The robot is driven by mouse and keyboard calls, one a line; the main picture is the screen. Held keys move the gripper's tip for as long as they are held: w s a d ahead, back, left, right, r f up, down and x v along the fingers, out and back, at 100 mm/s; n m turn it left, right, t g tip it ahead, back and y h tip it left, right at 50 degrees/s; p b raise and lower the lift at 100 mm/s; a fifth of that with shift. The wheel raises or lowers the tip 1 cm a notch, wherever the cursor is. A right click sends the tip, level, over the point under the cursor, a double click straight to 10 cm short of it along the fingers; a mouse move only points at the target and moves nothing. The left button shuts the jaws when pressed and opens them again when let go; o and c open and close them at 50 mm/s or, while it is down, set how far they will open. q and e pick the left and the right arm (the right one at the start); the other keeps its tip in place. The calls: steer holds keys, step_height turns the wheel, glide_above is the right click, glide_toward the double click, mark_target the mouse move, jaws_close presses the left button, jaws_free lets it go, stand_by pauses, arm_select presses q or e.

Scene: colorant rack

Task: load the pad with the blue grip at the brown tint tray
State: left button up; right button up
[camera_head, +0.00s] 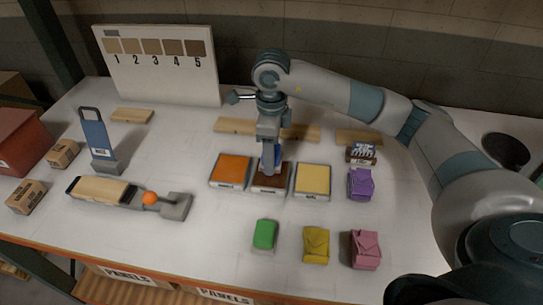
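The brown tint tray (270,181) sits in the middle of the table, between an orange tray (231,170) and a yellow tray (312,180). My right gripper (269,157) points straight down over the brown tray. It appears shut on the pad with the blue grip (278,155); a strip of blue shows beside the fingers. The pad's lower side is hidden, and I cannot tell whether it touches the brown tint. My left gripper is not in view.
A white board (160,80) with numbered swatches stands at the back left. A blue panel in a stand (97,138) and a wooden block on a grey tool (103,190) are left. Green (265,234), yellow (316,244), pink (365,250) and purple (361,184) pieces lie front and right.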

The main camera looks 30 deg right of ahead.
steer(key=shift+r+p, duration=0.5)
steer(key=shift+r, duration=1)
steer(key=n, duration=0.2)
steer(key=s+a+n, duration=0.1)
steer(key=n, duration=0.1)
steer(key=s+a+n, duration=0.1)
steer(key=n, duration=0.1)
steer(key=shift+f, duration=0.1)
steer(key=s+a+n, duration=0.2)
steer(key=s+n, duration=0.2)
steer(key=n, duration=0.5)
steer(key=s+a+f+n+b, duration=0.1)
steer(key=s+n, duration=0.3)
steer(key=n, duration=0.6)
steer(key=shift+a, duration=0.8)
